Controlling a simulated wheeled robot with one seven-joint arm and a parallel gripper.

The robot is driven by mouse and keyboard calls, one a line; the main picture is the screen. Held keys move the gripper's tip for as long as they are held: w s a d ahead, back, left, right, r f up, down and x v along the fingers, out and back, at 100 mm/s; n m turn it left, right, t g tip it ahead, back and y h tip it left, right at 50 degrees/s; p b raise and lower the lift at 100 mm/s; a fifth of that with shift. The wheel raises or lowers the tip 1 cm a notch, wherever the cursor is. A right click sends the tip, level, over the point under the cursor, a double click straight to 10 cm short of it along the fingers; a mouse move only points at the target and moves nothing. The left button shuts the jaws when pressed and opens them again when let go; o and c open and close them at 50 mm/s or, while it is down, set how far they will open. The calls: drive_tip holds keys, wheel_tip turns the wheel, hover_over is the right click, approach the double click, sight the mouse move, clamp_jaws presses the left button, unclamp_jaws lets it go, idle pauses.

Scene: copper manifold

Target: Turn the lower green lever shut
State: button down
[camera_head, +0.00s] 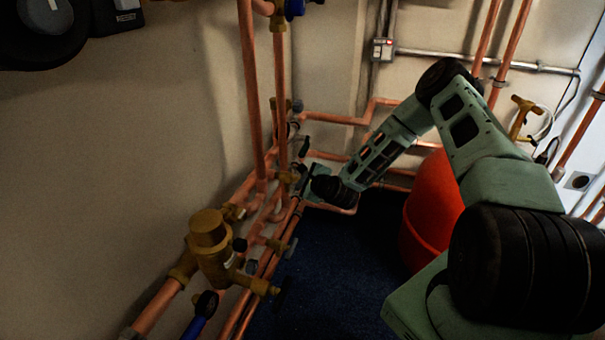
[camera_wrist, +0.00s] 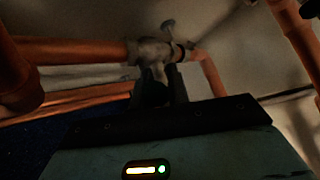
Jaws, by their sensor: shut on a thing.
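My gripper (camera_head: 306,184) is low by the wall, at the copper pipes, with my arm reaching in from the right. In the wrist view, the dark fingers of my gripper (camera_wrist: 160,88) meet at the underside of a grey metal valve (camera_wrist: 151,50) on a horizontal copper pipe. They are shut on the valve's lever, which they mostly hide. No green shows on it, and its angle cannot be told. In the head view this valve is mostly hidden by my gripper.
A brass valve body (camera_head: 209,245) with a blue-handled valve (camera_head: 200,317) below stands at lower left. Copper pipes (camera_head: 251,90) rise along the wall. A red-orange vessel (camera_head: 432,205) stands right of my gripper, partly behind my arm. The dark blue floor (camera_head: 335,265) between is clear.

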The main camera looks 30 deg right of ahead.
drive_tip(key=shift+d+m+g+p, duration=0.1)
drive_tip(key=shift+m+g+p, duration=0.2)
idle(0.4)
drive_tip(key=c, duration=1.3)
unclamp_jaws()
drive_tip(key=shift+r, duration=0.1)
drive_tip(key=shift+c, duration=0.2)
drive_tip(key=d+p+v, duration=0.1)
drive_tip(key=p+v, duration=0.3)
drive_tip(key=v, duration=1.3)
drive_tip(key=shift+s+a, duration=0.15)
drive_tip(key=shift+a, duration=0.15)
drive_tip(key=shift+c, duration=0.3)
